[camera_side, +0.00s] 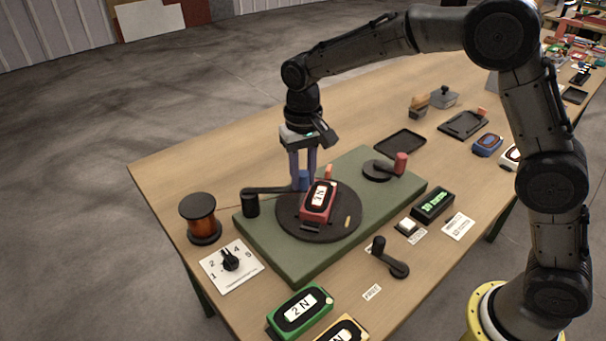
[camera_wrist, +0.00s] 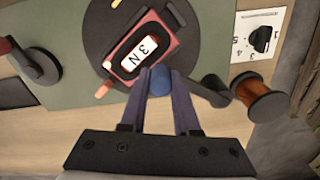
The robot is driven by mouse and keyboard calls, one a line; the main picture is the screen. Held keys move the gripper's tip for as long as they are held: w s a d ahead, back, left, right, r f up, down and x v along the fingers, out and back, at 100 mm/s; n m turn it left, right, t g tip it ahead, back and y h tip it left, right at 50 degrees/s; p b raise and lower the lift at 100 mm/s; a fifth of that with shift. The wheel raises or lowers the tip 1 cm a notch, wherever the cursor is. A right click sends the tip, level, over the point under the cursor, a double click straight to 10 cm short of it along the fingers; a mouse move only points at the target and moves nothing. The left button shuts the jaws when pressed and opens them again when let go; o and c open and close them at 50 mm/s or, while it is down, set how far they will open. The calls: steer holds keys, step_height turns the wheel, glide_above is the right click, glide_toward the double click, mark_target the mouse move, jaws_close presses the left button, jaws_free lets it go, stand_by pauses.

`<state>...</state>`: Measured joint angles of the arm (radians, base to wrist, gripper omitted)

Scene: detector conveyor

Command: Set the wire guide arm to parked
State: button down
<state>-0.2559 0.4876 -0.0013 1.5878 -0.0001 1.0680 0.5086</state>
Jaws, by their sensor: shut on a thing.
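The wire guide arm (camera_side: 272,190) is a dark bar running from a black post (camera_side: 250,204) at the left end of the green base to a blue knob (camera_side: 304,178). The bar reaches over the edge of the round black turntable (camera_side: 290,222). My gripper (camera_side: 303,182) points down at the knob, with its fingers closed around it. In the wrist view the blue knob (camera_wrist: 160,80) sits between the two fingertips of my gripper (camera_wrist: 161,78). The fingers hide part of the knob and bar. No marking of a parked position is readable.
A red labelled block (camera_side: 318,203) sits on the turntable, close beside my fingers. A copper wire spool (camera_side: 200,217) and a numbered dial (camera_side: 230,262) stand left of the green base (camera_side: 300,272). A red-handled crank (camera_side: 400,164) is at its right end.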

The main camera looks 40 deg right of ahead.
steer(key=shift+w+r, duration=0.1)
stand_by(0.7)
steer(key=shift+w+d+n, duration=0.55)
steer(key=shift+w+n, duration=0.35)
steer(key=shift+n, duration=0.1)
steer(key=w+n, duration=0.9)
steer(key=shift+d, duration=0.2)
steer(key=shift+w, duration=0.1)
steer(key=c, duration=0.6)
jaws_free()
steer(key=shift+c, duration=0.2)
